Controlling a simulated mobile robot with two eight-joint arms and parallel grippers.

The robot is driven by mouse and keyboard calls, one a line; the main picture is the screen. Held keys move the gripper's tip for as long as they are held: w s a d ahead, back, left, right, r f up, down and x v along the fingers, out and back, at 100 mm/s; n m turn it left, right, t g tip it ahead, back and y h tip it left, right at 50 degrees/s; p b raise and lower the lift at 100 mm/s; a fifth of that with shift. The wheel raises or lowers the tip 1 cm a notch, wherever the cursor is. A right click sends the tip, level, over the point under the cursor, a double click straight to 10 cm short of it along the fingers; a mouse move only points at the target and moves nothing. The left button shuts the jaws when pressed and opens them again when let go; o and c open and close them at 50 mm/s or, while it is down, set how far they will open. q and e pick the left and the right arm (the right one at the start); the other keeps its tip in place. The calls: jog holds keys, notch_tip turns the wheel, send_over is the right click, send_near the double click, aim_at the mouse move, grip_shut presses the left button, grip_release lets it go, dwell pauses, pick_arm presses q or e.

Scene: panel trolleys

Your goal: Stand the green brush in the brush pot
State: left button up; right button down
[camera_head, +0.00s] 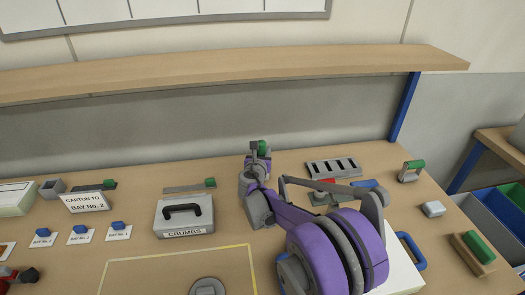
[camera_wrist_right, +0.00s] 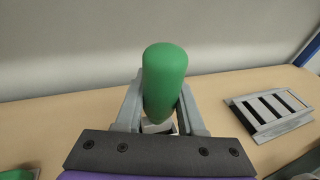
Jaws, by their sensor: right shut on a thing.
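My right gripper (camera_head: 258,150) reaches up over the back of the bench. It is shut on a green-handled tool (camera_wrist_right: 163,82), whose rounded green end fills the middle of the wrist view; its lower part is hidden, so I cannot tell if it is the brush. The tool's green end also shows in the head view (camera_head: 263,147). A small grey square box (camera_head: 53,188), perhaps the brush pot, stands at the back left. My left gripper is not in view.
A grey CRUMBS case (camera_head: 183,216) stands left of my right arm. A slotted grey rack (camera_head: 333,168) lies to its right. A wooden shelf (camera_head: 220,72) runs above. Yellow lines mark a front area.

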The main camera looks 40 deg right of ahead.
jog(key=shift+f+b, duration=0.8)
jog(key=shift+f, duration=0.4)
jog(key=shift+c, duration=2.2)
grip_release()
jog(key=shift+s+a, duration=0.1)
jog(key=v, duration=1)
jog(key=shift+s+a, duration=0.2)
